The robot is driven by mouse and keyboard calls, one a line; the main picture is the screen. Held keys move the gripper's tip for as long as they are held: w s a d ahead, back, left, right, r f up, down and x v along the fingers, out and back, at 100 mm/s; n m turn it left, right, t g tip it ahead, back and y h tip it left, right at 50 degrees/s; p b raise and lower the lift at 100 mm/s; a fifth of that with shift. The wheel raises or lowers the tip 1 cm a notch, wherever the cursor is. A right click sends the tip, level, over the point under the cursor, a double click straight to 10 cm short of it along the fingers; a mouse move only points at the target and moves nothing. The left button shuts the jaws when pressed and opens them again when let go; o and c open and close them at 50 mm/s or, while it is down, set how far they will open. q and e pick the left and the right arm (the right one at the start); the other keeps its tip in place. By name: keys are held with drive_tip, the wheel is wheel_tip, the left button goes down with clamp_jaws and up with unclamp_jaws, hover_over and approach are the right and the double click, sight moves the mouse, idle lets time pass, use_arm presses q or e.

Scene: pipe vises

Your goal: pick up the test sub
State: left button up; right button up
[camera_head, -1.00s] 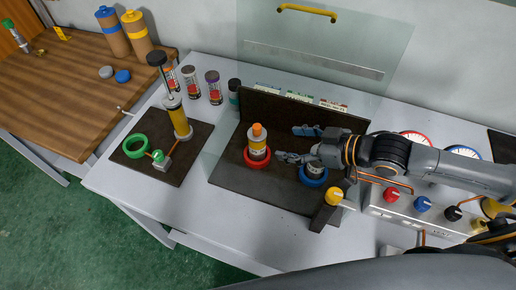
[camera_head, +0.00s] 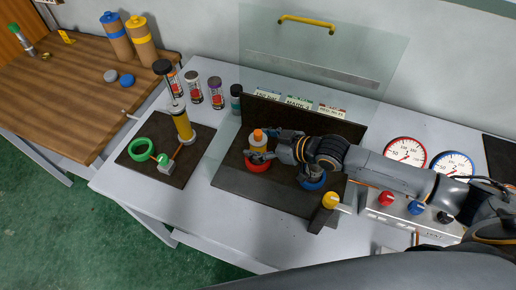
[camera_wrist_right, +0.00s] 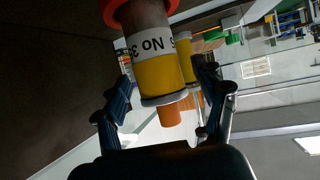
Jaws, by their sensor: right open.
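The test sub (camera_head: 258,147) is a short cylinder with an orange top, standing upright in the red ring (camera_head: 257,166) on the dark plate. In the right wrist view the test sub (camera_wrist_right: 160,70) shows a white "No 3" label, a yellow band, a pale rim and an orange tip. My right gripper (camera_head: 263,145) is open, its fingers at the sub in the head view. In the wrist view my right gripper (camera_wrist_right: 163,80) has one finger on each side of the sub, with gaps visible. My left gripper is not in view.
A blue ring (camera_head: 312,184) lies right of the red one, partly under my right arm. A dark upright panel (camera_head: 300,118) and a clear shield (camera_head: 320,60) stand behind. A yellow-capped post (camera_head: 330,201) is at front right.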

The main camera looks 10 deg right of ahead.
drive_tip(key=shift+w+a+f, duration=0.2)
drive_tip(key=shift+w+a, duration=0.05)
drive_tip(key=shift+s, duration=0.1)
drive_tip(key=c, duration=0.5)
clamp_jaws()
drive_tip(key=shift+r, duration=0.15)
